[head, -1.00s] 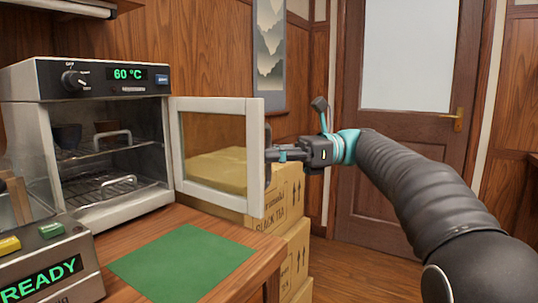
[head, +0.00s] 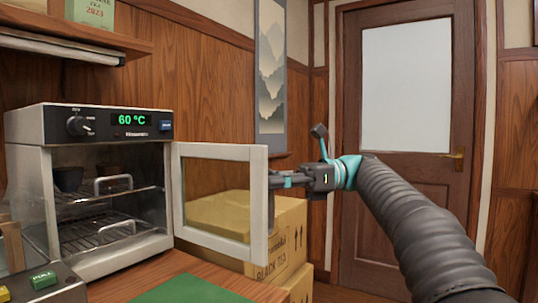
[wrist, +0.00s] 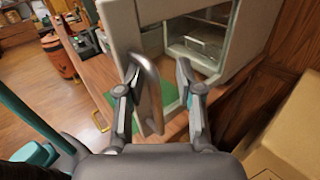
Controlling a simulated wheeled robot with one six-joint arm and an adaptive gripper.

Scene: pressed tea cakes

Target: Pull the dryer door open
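The dryer (head: 30,185) is a metal box at the left, its display reading 60 °C. Its white-framed glass door (head: 257,170) stands wide open, swung out to the right of the chamber. My gripper (head: 277,182) is at the door's free edge in the head view. In the wrist view, the curved grey door handle (wrist: 154,95) lies between the fingers of my gripper (wrist: 158,82). The fingers are spread apart. The handle is close to the left finger, with a clear gap to the right finger; whether it touches the left one I cannot tell.
Cardboard boxes (head: 285,235) are stacked behind the door. A green mat (head: 185,290) lies on the wooden counter (head: 140,275). A device with buttons (head: 50,292) stands front left.

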